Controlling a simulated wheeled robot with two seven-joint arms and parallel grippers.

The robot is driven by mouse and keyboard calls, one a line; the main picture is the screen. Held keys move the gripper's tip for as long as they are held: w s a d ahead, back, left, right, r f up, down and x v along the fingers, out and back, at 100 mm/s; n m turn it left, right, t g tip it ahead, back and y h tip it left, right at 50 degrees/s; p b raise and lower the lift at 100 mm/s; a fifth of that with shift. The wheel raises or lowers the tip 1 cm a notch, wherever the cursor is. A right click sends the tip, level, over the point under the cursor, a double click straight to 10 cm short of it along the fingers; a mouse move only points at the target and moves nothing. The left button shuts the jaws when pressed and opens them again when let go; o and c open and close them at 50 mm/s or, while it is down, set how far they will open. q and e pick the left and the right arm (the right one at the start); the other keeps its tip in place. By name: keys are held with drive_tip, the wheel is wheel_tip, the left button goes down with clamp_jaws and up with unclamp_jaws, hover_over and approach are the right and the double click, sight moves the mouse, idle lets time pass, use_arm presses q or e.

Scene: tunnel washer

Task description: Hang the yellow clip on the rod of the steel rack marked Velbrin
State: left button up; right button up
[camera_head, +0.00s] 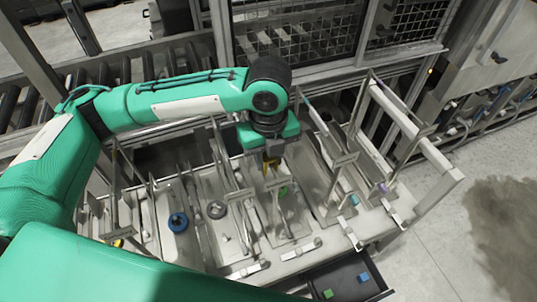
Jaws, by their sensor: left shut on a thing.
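My left arm reaches across from the left, and its gripper (271,156) points down over the middle of the steel bench. It is shut on a small yellow clip (272,164), of which only a little shows below the fingers. Several steel racks with rods stand in a row on the bench, such as one rack (240,195) left of the gripper and another (340,165) right of it. No marking is readable, so I cannot tell which is Velbrin. A green ring-like piece (283,191) is just below the clip. My right gripper is not in view.
A blue round piece (178,222) and a grey one (216,209) are on the bench's left half. An open dark drawer (345,284) with green and blue blocks juts out at the front. A wire-mesh guard (300,35) and roller conveyor (125,72) stand behind.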

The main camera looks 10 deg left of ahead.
use_arm(q)
drive_tip(key=shift+f, duration=0.3)
drive_tip(key=o, duration=1)
wheel_tip(320, 180, up, 14)
drive_tip(key=b, duration=0.2)
drive_tip(key=shift+f+b, duration=0.1)
drive_tip(key=shift+b, duration=0.3)
